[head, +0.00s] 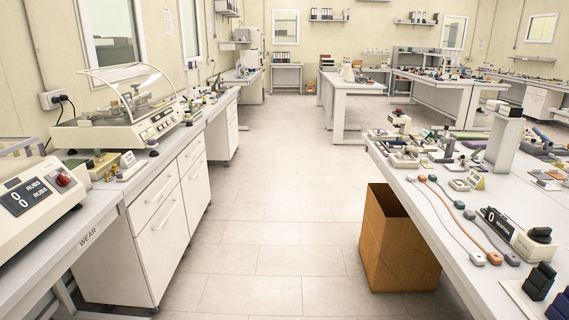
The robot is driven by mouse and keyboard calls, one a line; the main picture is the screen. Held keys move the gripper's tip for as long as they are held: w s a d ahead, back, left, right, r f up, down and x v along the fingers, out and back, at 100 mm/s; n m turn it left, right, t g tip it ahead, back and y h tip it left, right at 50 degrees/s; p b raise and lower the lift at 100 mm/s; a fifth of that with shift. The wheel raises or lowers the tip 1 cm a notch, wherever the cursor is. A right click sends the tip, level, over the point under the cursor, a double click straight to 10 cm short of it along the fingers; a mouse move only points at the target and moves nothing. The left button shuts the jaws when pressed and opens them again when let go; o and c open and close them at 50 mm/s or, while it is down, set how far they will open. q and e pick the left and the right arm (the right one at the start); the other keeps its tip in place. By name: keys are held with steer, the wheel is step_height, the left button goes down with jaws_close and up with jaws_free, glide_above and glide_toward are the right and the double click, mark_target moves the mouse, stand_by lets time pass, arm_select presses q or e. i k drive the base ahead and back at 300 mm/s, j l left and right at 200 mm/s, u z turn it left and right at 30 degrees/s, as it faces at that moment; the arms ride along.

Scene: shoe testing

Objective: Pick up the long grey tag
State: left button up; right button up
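No long grey tag can be made out for certain. On the right-hand bench (418,215), several thin cords with small coloured end pieces lie across the white top. Near their front ends are a pale grey piece (478,259), an orange piece (494,258) and a dark grey piece (512,259), side by side. I cannot tell whether any of these is the tag. Neither of my grippers is in view.
A brown open bin (400,240) stands on the floor against the right bench. A wide tiled aisle (270,230) is clear ahead. The left bench (150,205) holds test machines (120,120). Other cluttered benches (430,90) stand farther back.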

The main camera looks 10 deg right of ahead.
mark_target(399, 155)
steer(key=i+z, duration=0.4)
steer(key=i, duration=0.2)
steer(key=i+z, duration=0.4)
steer(key=i, duration=0.15)
steer(key=i+j+z, duration=0.4)
steer(key=i, duration=0.15)
